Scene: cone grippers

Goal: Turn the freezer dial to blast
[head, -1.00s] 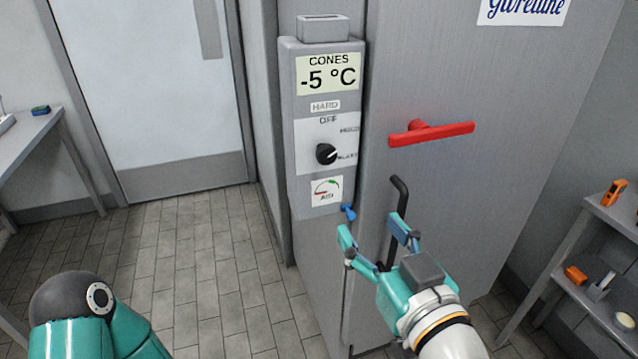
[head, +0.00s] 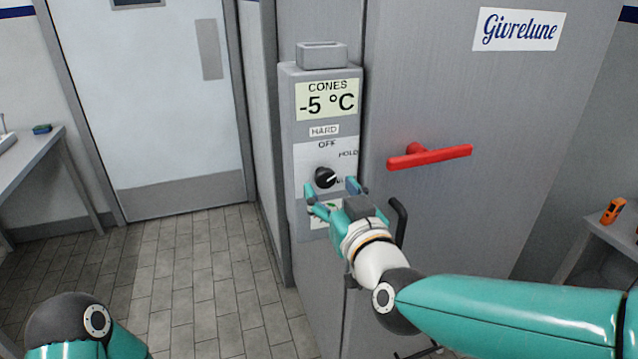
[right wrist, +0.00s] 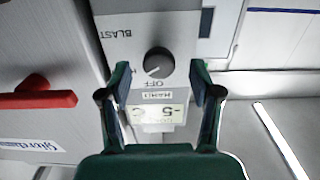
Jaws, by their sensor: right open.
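The black freezer dial (head: 325,177) is on the grey control panel (head: 290,130), below the OFF label, with HOLD at its upper right. The BLAST label is mostly hidden in the head view but readable in the right wrist view, where the dial (right wrist: 158,63) appears upside down. Its white mark points rightward in the head view and left and down in the wrist view; I cannot tell the exact setting. My right gripper (head: 331,188) is open in front of the panel just below the dial, its fingers spread to either side, empty. My left gripper is out of view.
A red handle (head: 430,156) sticks out of the freezer door to the right of the panel. A dark handle (head: 398,222) is close beside my right gripper. The display (head: 327,100) reads -5 °C. Floor (head: 200,270) to the left is clear.

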